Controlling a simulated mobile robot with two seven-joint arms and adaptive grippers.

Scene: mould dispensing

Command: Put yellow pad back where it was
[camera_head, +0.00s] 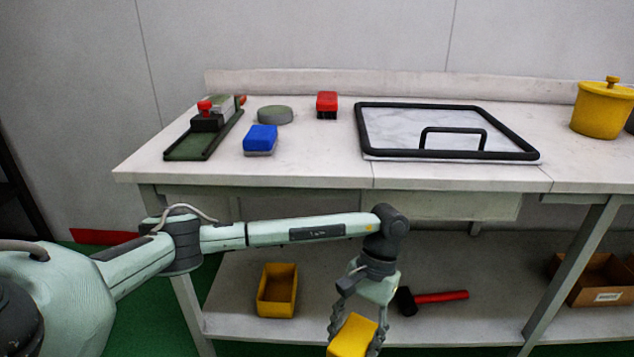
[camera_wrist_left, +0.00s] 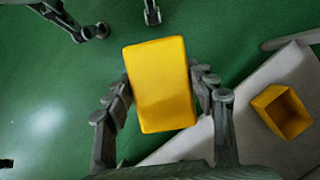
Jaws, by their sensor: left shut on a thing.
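The yellow pad (camera_head: 352,337) is a plain yellow block, held between the fingers of my left gripper (camera_head: 356,325) at the bottom of the head view. In the left wrist view the pad (camera_wrist_left: 160,85) fills the middle, slightly tilted, with a finger of my left gripper (camera_wrist_left: 162,95) against each long side. The gripper is in front of the table, below the height of its top, and in the wrist view the green floor shows behind the pad. My right gripper is not in view.
A blue pad (camera_head: 261,139), red pad (camera_head: 327,104), grey disc (camera_head: 275,115), green tray (camera_head: 190,150) and black-framed board (camera_head: 400,130) are on the tabletop (camera_head: 310,170). A yellow bin (camera_head: 277,291), hammer (camera_head: 440,297) and cardboard box (camera_head: 598,280) are on the lower shelf. A yellow pot (camera_head: 602,110) stands right.

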